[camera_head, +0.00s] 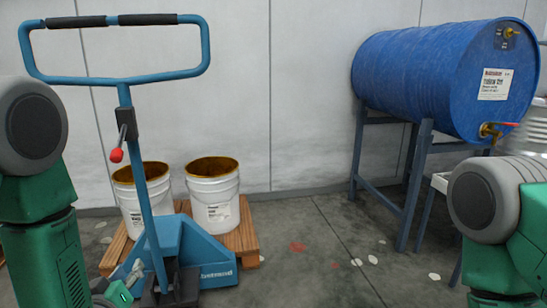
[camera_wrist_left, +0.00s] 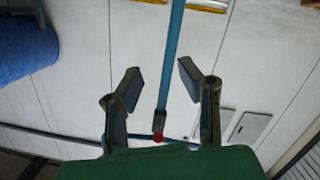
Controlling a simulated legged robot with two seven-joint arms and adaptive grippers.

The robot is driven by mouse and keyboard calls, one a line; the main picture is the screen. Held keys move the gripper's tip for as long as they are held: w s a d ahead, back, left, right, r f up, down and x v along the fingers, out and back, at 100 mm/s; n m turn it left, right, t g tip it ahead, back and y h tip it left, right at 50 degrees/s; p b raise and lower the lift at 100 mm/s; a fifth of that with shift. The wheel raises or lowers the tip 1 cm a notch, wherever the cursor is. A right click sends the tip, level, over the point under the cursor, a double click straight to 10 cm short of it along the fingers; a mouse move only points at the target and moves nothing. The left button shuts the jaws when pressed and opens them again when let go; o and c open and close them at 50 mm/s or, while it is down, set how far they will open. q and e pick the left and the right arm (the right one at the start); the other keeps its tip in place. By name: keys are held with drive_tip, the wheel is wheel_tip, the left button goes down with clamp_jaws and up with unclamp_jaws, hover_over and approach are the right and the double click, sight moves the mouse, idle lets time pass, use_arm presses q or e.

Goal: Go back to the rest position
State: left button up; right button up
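My left gripper (camera_head: 138,283) is low at the left of the head view, in front of the pallet truck's base, and partly cut off by the lower edge. In the left wrist view my left gripper (camera_wrist_left: 160,82) is open, its two dark fingers spread apart. The blue shaft of the pallet truck (camera_wrist_left: 172,55) shows between them in the picture; nothing is seen gripped. My right arm shows at the right edge of the head view, but its gripper is not in view.
A blue pallet truck (camera_head: 204,266) with a tall looped handle stands close at the left. Two white buckets (camera_head: 215,199) stand on a wooden pallet (camera_head: 244,238) behind it. A blue drum (camera_head: 420,75) lies on a steel stand (camera_head: 415,185) at the right. The middle floor is open.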

use_arm(q)
drive_tip(key=s+d+f+m+g+h, duration=0.15)
drive_tip(key=s+f+g, duration=0.35)
drive_tip(key=s+f, duration=0.5)
drive_tip(key=s+d+f+m+g, duration=0.2)
drive_tip(key=s+f+g, duration=0.35)
drive_tip(key=s, duration=0.65)
drive_tip(key=s+d+f+m+g, duration=0.1)
drive_tip(key=s+f+m+g, duration=0.35)
drive_tip(key=s, duration=0.75)
wheel_tip(320, 180, up, 16)
drive_tip(key=w+n+p, duration=0.1)
drive_tip(key=p, duration=1.6)
drive_tip(key=shift+w+d+f+n+h, duration=0.15)
drive_tip(key=shift+w+n+h, duration=0.05)
drive_tip(key=shift+n+h, duration=0.2)
drive_tip(key=shift+w, duration=0.1)
drive_tip(key=shift+o, duration=1.3)
